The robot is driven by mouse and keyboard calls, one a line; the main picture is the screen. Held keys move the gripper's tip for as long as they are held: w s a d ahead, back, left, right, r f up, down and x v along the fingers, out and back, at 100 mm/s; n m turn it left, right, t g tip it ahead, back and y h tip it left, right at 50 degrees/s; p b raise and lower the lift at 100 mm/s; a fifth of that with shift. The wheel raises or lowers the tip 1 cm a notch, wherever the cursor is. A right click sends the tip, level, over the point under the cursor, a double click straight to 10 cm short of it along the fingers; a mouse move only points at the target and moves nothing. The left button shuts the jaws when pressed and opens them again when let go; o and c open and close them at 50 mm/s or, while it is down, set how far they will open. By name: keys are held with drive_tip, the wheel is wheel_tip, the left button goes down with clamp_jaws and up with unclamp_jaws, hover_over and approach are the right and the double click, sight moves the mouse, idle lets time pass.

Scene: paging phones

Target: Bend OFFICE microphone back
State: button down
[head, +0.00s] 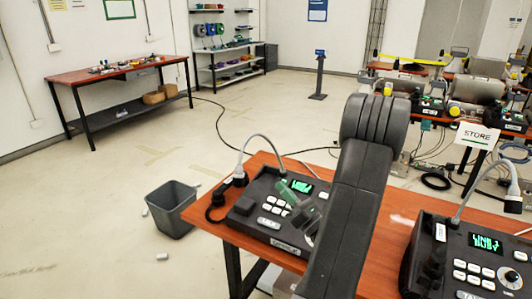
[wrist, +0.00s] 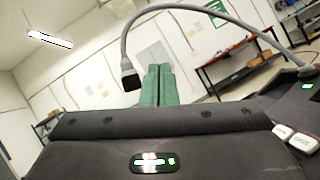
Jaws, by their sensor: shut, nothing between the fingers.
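A dark paging phone (head: 247,222) with white keys and a green screen sits near the left end of the orange table; I cannot read its name. Its grey gooseneck microphone (head: 262,137) arches up and over to the left, the dark head (head: 239,178) hanging down. The same gooseneck (wrist: 215,12) and head (wrist: 130,80) show in the wrist view. My gripper (head: 290,190) is over this phone, partly hidden by my arm; its green fingers (wrist: 157,85) are shut and empty, just right of the head. Whether they touch it is unclear.
A second phone (head: 447,265), its screen reading "LINE 1 BUSY", stands at the right with its own gooseneck microphone (head: 468,190). A STORE sign (head: 477,135) stands behind the table. A grey bin (head: 171,209) is on the floor at left. Open floor lies beyond.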

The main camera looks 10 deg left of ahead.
drive_tip(key=shift+a, duration=0.1)
drive_tip(key=d+r+p+x, duration=0.1)
drive_tip(key=r+p+x, duration=0.1)
drive_tip(key=x, duration=1)
drive_tip(key=shift+w+r+p, duration=0.25)
drive_tip(key=shift+w+p, duration=0.1)
drive_tip(key=shift+p, duration=0.5)
drive_tip(key=shift+r, duration=0.1)
drive_tip(key=w+d+r+m+h+p, duration=0.1)
drive_tip(key=w+d+r+m+p, duration=0.1)
drive_tip(key=w, duration=0.5)
drive_tip(key=w+d+r+m+t+h+p, duration=0.1)
drive_tip(key=w+d+r+m+p, duration=0.1)
drive_tip(key=w+r+p, duration=0.3)
drive_tip(key=w+d+r, duration=0.1)
drive_tip(key=w, duration=0.1)
drive_tip(key=shift+w+d+r+p, duration=0.15)
drive_tip(key=shift+w+r+p, duration=0.1)
drive_tip(key=shift+p, duration=0.05)
